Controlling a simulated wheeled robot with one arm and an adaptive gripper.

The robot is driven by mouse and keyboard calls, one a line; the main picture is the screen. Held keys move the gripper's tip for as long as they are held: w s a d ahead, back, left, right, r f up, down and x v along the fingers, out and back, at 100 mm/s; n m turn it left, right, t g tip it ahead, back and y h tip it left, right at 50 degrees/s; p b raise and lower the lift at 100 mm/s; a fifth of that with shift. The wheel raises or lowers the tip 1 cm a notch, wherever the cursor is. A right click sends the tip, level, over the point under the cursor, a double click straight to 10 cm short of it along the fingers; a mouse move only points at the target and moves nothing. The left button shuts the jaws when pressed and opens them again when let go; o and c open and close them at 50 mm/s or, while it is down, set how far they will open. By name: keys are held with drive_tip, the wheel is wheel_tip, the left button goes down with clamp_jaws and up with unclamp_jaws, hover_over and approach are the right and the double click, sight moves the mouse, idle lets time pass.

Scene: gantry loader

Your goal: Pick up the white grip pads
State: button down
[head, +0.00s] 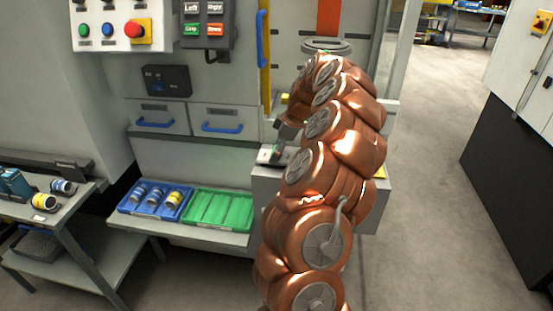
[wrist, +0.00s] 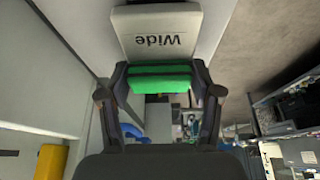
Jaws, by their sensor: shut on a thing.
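In the wrist view a pale grey-white plate marked "Wide" (wrist: 158,32) lies right by my fingertips, its lettering upside down. A green bar (wrist: 160,79) spans the gap between the fingers of my gripper (wrist: 160,84), which is shut on it. The bar borders the plate; I cannot tell whether they are joined. In the head view my gripper (head: 279,138) points down over the white plate (head: 269,156), which is on a grey cabinet top (head: 285,174). My copper arm hides much of this area.
A blue tray (head: 125,207) with several cylinders and a green tray (head: 250,222) sit on a shelf at left. A bench (head: 62,219) stands farther left. A control panel (head: 110,10) is on the machine. Clear floor (head: 435,150) lies to the right, before a cabinet (head: 515,150).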

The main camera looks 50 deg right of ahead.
wheel_tip(320, 180, up, 26)
drive_tip(key=p, duration=0.7)
drive_tip(key=shift+r, duration=0.15)
idle(0.8)
